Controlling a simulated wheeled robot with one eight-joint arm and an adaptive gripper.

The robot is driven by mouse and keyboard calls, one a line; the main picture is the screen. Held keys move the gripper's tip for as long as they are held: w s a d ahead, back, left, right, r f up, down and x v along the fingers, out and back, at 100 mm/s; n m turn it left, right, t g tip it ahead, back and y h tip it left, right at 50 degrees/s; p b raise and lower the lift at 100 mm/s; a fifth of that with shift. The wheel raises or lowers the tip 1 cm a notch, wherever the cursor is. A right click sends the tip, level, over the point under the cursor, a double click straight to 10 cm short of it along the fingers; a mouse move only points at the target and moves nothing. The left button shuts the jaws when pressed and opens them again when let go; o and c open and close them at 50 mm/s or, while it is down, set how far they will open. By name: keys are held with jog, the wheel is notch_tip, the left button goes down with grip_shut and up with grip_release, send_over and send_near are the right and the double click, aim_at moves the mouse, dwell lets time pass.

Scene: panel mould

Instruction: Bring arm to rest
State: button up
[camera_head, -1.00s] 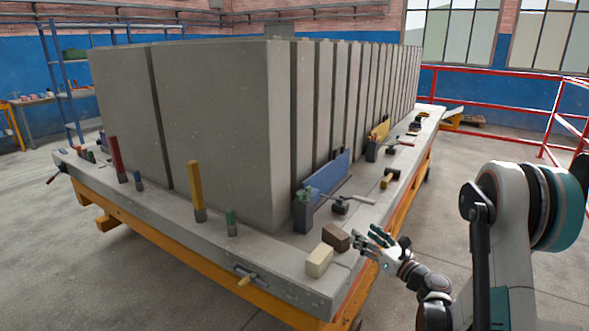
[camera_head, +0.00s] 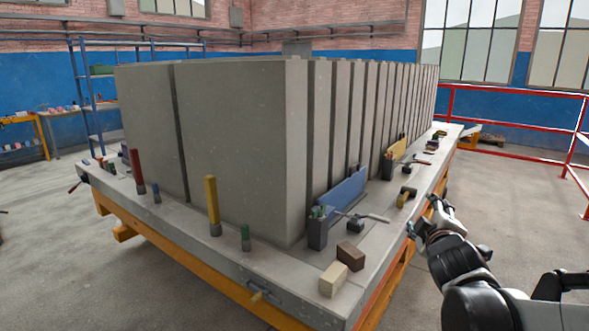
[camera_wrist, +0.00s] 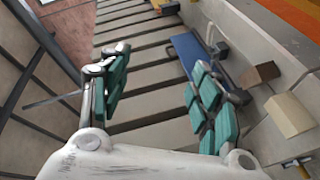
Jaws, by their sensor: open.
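My gripper (camera_head: 430,215) is at the right edge of the bench in the head view, seen small and partly end-on beyond my dark wrist. In the wrist view my gripper (camera_wrist: 160,95) shows two green-padded fingers held well apart, with nothing between them. Beyond the fingers lie the grey panels of the mould (camera_wrist: 135,60). No object is held.
The grey panel block (camera_head: 235,150) stands on a bench with an orange frame (camera_head: 185,255). A brown block (camera_head: 350,256) and a cream block (camera_head: 333,279) lie near its front corner. A blue plate (camera_head: 342,195) leans by the panels. Red railings (camera_head: 510,150) stand right; floor between is clear.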

jog(key=s+a+f+m+g+y, duration=0.1)
jog(key=s+a+f+m+g, duration=0.1)
jog(key=s, duration=0.6)
jog(key=s+a+f+m+g+y, duration=0.1)
jog(key=s+a+f+m+g, duration=0.2)
jog(key=s, duration=0.5)
jog(key=s+a+f+m+g+y, duration=0.2)
jog(key=s+a+f+m+g, duration=0.1)
jog(key=s, duration=0.5)
notch_tip(320, 180, down, 2)
jog(key=a+m, duration=0.1)
jog(key=a, duration=0.2)
jog(key=shift+m, duration=0.4)
jog(key=shift+s+f, duration=0.1)
